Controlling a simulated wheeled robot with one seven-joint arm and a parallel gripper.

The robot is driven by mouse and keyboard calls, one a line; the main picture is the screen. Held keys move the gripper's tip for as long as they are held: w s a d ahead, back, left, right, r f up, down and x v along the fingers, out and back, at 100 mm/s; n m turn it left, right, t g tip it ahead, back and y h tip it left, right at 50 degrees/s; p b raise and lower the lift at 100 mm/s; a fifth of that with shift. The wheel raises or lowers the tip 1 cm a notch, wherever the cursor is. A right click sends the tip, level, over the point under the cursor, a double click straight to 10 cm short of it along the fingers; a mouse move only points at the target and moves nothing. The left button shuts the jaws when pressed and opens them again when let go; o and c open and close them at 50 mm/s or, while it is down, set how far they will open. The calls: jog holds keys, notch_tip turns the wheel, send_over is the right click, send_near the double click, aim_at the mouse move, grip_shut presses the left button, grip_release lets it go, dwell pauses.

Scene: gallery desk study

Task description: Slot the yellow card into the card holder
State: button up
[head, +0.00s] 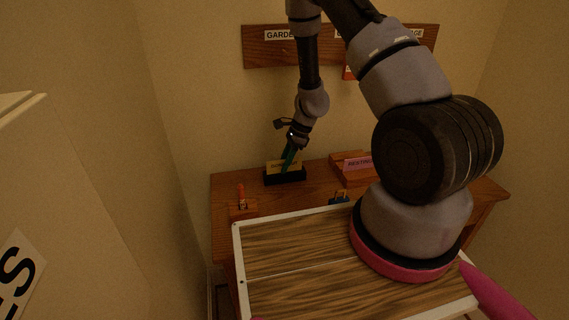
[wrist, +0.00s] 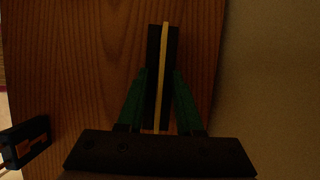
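The yellow card (head: 272,165) stands upright at the black card holder (head: 286,179) on the desk, its lower edge at the holder's top. In the wrist view the card (wrist: 164,60) shows edge-on as a thin pale strip along the dark holder (wrist: 153,50). My gripper (head: 288,160) is above the holder, reaching down to the card. Its green fingers (wrist: 160,72) are on either side of the card, with gaps visible between fingertips and card. How deep the card sits in the slot cannot be seen.
A wooden rack (head: 347,178) with a pink card (head: 358,163) stands to the right of the holder. A wooden block with an orange piece (head: 241,192) is at the desk's left front. A small blue object (head: 339,197) is near the front edge. A labelled board (head: 270,53) hangs on the wall behind.

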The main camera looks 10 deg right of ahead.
jog(key=v, duration=1.2)
jog(key=shift+r, duration=0.15)
jog(key=s+a+r+n+t, duration=0.1)
jog(key=s+r+n, duration=0.2)
jog(key=r, duration=0.8)
jog(key=s+r+n+t, duration=0.1)
jog(key=s+r+n, duration=0.2)
jog(key=r, duration=0.7)
jog(key=s+d+r+n+t+h, duration=0.2)
jog(key=s+r+n+t, duration=0.3)
jog(key=s+r, duration=1)
jog(key=s+n, duration=0.1)
jog(key=n, duration=0.2)
jog(key=shift+s+d, duration=0.15)
jog(key=shift+s, duration=0.05)
